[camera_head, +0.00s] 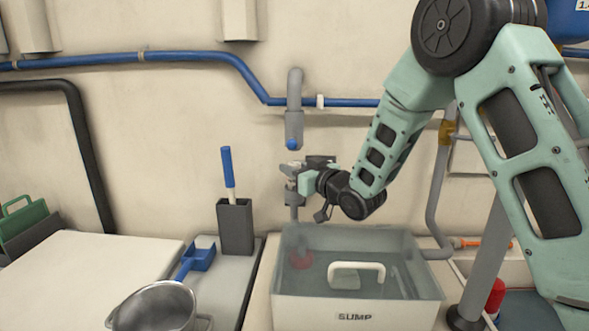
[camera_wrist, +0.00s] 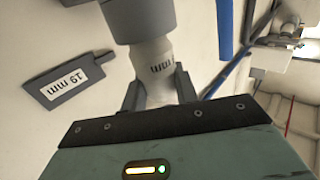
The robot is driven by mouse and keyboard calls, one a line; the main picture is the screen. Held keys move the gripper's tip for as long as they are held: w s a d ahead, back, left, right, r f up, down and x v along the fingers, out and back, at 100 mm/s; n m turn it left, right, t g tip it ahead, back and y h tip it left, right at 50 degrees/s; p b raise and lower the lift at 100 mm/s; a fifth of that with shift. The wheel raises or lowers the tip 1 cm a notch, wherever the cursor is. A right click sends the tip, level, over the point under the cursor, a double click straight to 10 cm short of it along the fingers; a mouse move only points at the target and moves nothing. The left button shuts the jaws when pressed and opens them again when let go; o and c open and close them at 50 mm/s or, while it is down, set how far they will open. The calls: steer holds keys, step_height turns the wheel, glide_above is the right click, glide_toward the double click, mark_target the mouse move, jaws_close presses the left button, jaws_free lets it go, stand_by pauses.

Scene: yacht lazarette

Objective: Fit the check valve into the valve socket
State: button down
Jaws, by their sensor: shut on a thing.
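The check valve (camera_wrist: 158,62) is a light grey, rounded piece with dark lettering, upside down in the wrist view. My gripper (camera_wrist: 158,91) is shut on it, with one dark finger on each side. Beyond it, a wider dark grey fitting (camera_wrist: 138,18) lines up closely with the valve; I cannot tell whether they touch. In the head view my gripper (camera_head: 294,180) is at the vertical grey pipe line, below the upper pipe's thick grey end (camera_head: 294,128), which has a blue spot. The valve is small and mostly hidden there, so I cannot tell how it sits.
A clear bin marked SUMP (camera_head: 355,308) stands below my gripper. A blue pipe (camera_head: 190,57) runs along the wall. A dark holder with a blue-handled tool (camera_head: 235,225), a blue scoop (camera_head: 198,260) and a metal pot (camera_head: 155,308) are to the left. A 19 mm tag (camera_wrist: 65,84) shows beside the valve.

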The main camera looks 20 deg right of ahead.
steer(key=shift+f, duration=0.25)
steer(key=c, duration=1)
jaws_free()
steer(key=b+v, duration=0.8)
steer(key=v, duration=0.7)
steer(key=shift+f, duration=0.3)
steer(key=shift+s+b, duration=0.1)
steer(key=shift+b, duration=0.55)
